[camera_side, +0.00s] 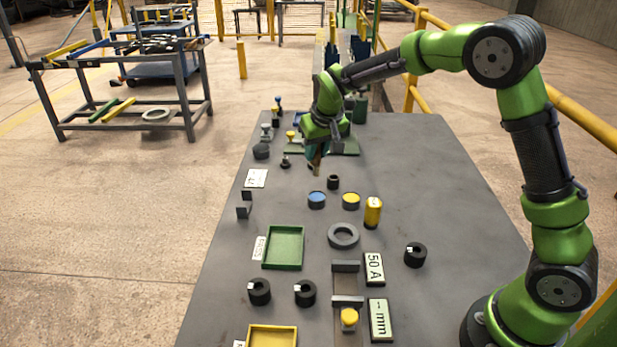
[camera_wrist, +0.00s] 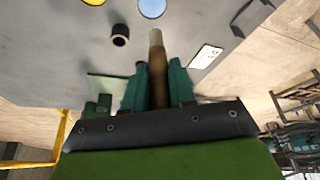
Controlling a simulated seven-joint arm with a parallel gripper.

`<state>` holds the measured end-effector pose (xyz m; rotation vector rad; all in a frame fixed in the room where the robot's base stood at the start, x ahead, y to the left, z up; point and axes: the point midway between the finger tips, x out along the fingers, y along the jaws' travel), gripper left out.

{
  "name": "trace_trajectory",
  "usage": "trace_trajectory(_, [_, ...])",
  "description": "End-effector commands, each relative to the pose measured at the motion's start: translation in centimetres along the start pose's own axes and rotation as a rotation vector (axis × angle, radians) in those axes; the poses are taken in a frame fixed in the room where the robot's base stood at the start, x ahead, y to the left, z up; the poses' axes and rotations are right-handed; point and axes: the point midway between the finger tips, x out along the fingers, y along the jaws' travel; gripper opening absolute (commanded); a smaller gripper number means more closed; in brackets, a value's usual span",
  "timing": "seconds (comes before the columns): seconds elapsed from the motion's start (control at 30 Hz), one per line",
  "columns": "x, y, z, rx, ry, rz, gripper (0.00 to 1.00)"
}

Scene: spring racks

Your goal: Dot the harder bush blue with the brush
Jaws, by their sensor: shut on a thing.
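My gripper (camera_side: 317,153) is shut on a brown brush (camera_wrist: 157,65), which hangs tip down over the far half of the table. The brush tip is apart from the blue paint pot (camera_side: 317,201); the wrist view shows the blue pot (camera_wrist: 152,8) just beyond it. Black bushes with pale marks stand at front left (camera_side: 259,292), beside that one (camera_side: 305,294) and at right (camera_side: 416,256). A smaller black ring (camera_side: 333,183) stands near the pots. Which bush is harder cannot be told by look. No blue dot shows on the bushes.
A yellow pot (camera_side: 351,201) and yellow cylinder (camera_side: 373,213) stand right of the blue pot. A grey ring (camera_side: 343,236), a fixture with a yellow knob (camera_side: 349,318), and a "50 A" plate (camera_side: 374,268) lie nearer. Green (camera_side: 284,262) and yellow trays (camera_side: 272,329) lie left. The right side is mostly clear.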

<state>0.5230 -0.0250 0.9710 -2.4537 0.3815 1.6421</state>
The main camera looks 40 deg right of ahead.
Motion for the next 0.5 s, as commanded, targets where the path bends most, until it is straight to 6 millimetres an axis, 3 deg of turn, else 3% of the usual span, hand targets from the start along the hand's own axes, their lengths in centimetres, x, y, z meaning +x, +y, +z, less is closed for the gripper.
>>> trace_trajectory(0.5, [4.2, 0.3, 1.7, 0.031, -0.001, 0.006, 0.0])
